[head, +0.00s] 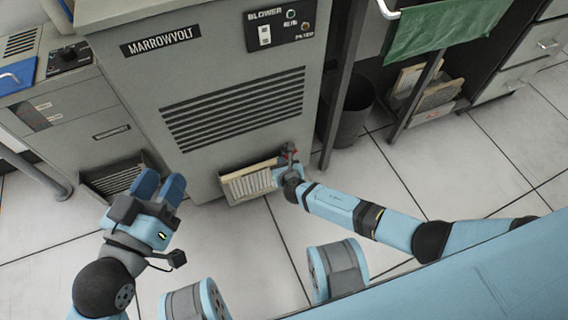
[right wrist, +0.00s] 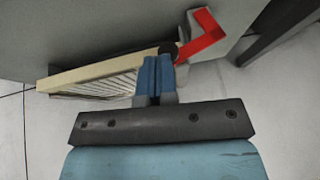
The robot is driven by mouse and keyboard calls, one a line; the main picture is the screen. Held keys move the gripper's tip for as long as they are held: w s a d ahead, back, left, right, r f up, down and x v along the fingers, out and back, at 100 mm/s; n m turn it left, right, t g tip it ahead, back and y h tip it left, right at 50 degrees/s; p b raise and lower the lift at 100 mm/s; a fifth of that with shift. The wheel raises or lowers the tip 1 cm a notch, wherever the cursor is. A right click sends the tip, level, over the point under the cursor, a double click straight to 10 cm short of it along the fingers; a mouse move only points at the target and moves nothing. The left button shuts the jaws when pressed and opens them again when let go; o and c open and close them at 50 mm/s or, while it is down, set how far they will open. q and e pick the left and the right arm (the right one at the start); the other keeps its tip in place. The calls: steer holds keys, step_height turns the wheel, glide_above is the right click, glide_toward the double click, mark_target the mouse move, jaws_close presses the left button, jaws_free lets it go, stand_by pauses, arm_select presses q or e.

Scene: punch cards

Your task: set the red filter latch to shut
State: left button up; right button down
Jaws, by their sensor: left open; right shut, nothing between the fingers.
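The red filter latch (right wrist: 208,40) shows in the right wrist view as a bent red bar on a grey mount, just beyond and right of my right fingertips. The cream pleated filter (head: 249,184) sticks out low on the grey blower cabinet, tilted. My right gripper (right wrist: 155,62) is shut and empty, its tips in front of the filter's right end, close to a dark round knob (right wrist: 168,49). I cannot tell whether they touch. My left gripper (head: 159,181) is open and empty, left of the filter.
The blower cabinet (head: 180,100) stands ahead, with a smaller grey unit (head: 75,125) at its left. A dark table leg (head: 340,90) and a black bin (head: 354,110) stand right of the latch. The tiled floor (head: 440,175) at right is clear.

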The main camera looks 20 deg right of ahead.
steer(key=shift+w+a, duration=0.8)
steer(key=shift+a, duration=0.15)
steer(key=shift+d, duration=0.1)
